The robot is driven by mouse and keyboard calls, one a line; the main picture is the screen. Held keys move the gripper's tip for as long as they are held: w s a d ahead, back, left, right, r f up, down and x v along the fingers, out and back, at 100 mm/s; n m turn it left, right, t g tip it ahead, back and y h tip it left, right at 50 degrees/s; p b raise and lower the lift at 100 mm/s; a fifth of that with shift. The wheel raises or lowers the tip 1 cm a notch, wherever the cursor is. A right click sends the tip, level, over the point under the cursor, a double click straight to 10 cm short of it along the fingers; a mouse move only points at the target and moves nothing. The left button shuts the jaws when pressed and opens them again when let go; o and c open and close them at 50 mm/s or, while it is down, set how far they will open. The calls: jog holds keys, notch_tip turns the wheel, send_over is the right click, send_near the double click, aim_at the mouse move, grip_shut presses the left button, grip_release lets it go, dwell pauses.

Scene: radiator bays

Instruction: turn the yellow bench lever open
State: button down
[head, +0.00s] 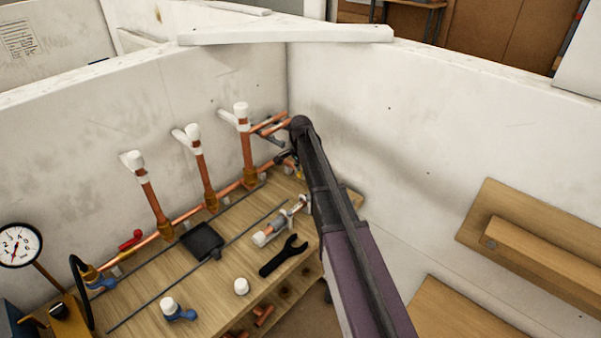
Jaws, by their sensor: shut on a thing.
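My arm reaches in from the lower right to the back right corner of the wooden bench (150,290). My gripper (287,157) is small and partly hidden behind my own arm, at the right end of the copper pipe run. A small bit of yellow, the yellow bench lever (298,173), shows right beside the gripper. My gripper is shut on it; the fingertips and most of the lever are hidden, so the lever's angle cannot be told.
Upright copper pipes with white caps (196,150) stand along the back. A red lever (131,240), a blue lever (181,314), a black wrench (284,256), a black pad (202,242) and a pressure gauge (19,245) are left of my arm. White walls (420,130) enclose the corner.

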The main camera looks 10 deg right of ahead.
jog(key=shift+s+d+n, duration=0.1)
jog(key=shift+d+n, duration=1.05)
jog(key=shift+n, duration=1.4)
jog(key=shift+d+n, duration=1.15)
jog(key=shift+n, duration=1.45)
jog(key=shift+s+d+n, duration=0.1)
jog(key=shift+d+n, duration=1.05)
jog(key=shift+n, duration=1.4)
jog(key=shift+c, duration=2.2)
grip_release()
jog(key=shift+w, duration=0.1)
jog(key=shift+a, duration=0.1)
